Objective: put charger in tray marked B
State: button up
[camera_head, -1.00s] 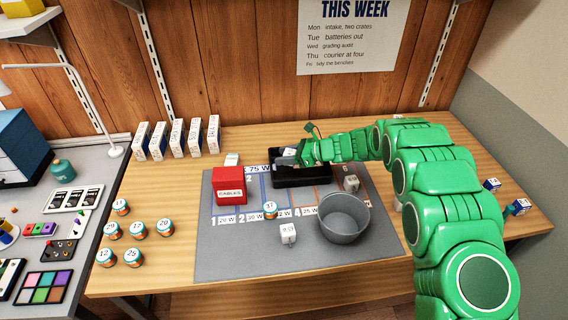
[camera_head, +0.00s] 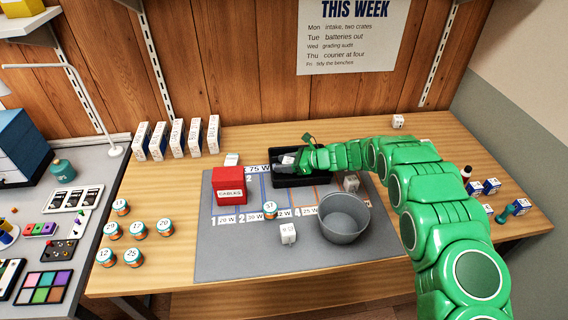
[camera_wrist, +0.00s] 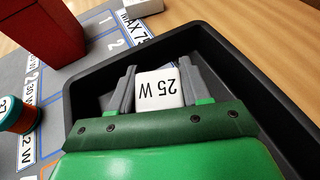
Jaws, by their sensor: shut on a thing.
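A white charger (camera_wrist: 158,87) marked 25 W sits between the two fingers of my gripper (camera_wrist: 160,90) in the wrist view. My gripper is shut on it, inside the walls of a black tray (camera_wrist: 238,62). In the head view the black tray (camera_head: 283,182) lies at the back of the grey mat, and my gripper (camera_head: 297,162) reaches in from the right with the charger (camera_head: 287,160) at its tip. No letter B can be read on the tray. I cannot tell whether the charger touches the tray floor.
A red box marked CABLES (camera_head: 229,187) stands left of the tray. A grey bin (camera_head: 344,217) is in front of it to the right. White chargers stand on the grey mat (camera_head: 240,262), at the bin's left (camera_head: 288,233) and behind it (camera_head: 351,183). Numbered jars (camera_head: 139,230) stand at left.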

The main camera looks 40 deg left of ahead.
jog(key=shift+f, duration=0.1)
jog(key=o, duration=1.1)
jog(key=shift+d+r, duration=0.1)
jog(key=shift+r, duration=0.1)
jog(key=v, duration=1.1)
jog(key=shift+w+d+r, duration=0.15)
jog(key=shift+d+r, duration=0.1)
jog(key=shift+d, duration=0.05)
